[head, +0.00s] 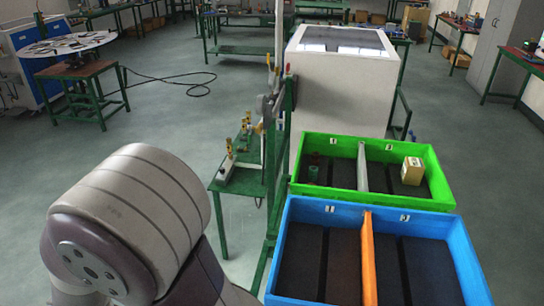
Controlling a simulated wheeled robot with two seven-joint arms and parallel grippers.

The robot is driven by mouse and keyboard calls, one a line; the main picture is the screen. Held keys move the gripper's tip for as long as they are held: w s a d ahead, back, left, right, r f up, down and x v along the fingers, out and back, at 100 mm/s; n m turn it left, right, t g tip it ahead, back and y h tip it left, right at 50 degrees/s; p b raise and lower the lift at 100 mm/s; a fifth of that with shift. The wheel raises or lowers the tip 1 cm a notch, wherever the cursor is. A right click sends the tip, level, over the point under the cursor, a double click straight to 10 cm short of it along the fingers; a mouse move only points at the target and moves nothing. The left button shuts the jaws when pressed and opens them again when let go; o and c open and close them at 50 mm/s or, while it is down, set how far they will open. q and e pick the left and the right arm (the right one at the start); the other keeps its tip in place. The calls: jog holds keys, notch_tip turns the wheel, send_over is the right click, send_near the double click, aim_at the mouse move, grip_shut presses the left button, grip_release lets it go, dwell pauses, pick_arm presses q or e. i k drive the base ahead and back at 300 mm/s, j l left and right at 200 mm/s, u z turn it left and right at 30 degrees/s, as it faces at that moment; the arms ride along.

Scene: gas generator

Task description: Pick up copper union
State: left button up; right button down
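I cannot pick out a copper union for certain in the head view. A green crate (372,200) stands right of centre, split by a pale divider. Neither gripper shows; only a large grey link of my arm fills the lower left.
A green workbench (222,186) with yellow-topped fittings (228,150) stands left of the crates. A white cabinet (340,85) is behind them. A round table (68,44) stands far left, with a black cable on the floor. Open floor lies right of the crates.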

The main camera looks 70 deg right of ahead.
aim_at(315, 155)
jog(key=i+l+z, duration=0.15)
jog(key=i+z, duration=0.25)
jog(key=i, duration=0.15)
jog(key=i+z, duration=0.4)
jog(key=i+j+z, duration=0.3)
jog(key=i+z, duration=0.15)
jog(key=i, duration=0.2)
jog(key=i+l+z, duration=0.15)
jog(key=i+z, duration=0.2)
jog(key=z, duration=0.15)
jog(key=i+z, duration=0.3)
jog(key=z, duration=0.2)
jog(key=i+j+z, duration=0.15)
jog(key=i+z, duration=0.3)
jog(key=i+j+z, duration=0.2)
jog(key=z, duration=0.3)
jog(key=i+z, duration=0.25)
jog(key=z, duration=0.25)
jog(key=i+z, duration=0.25)
jog(key=z, duration=0.2)
jog(key=i+z, duration=0.25)
jog(key=z, duration=0.25)
jog(key=i+j+z, duration=0.2)
jog(key=z, duration=0.3)
jog(key=i+j+z, duration=0.15)
jog(key=j+z, duration=0.15)
jog(key=z, duration=0.2)
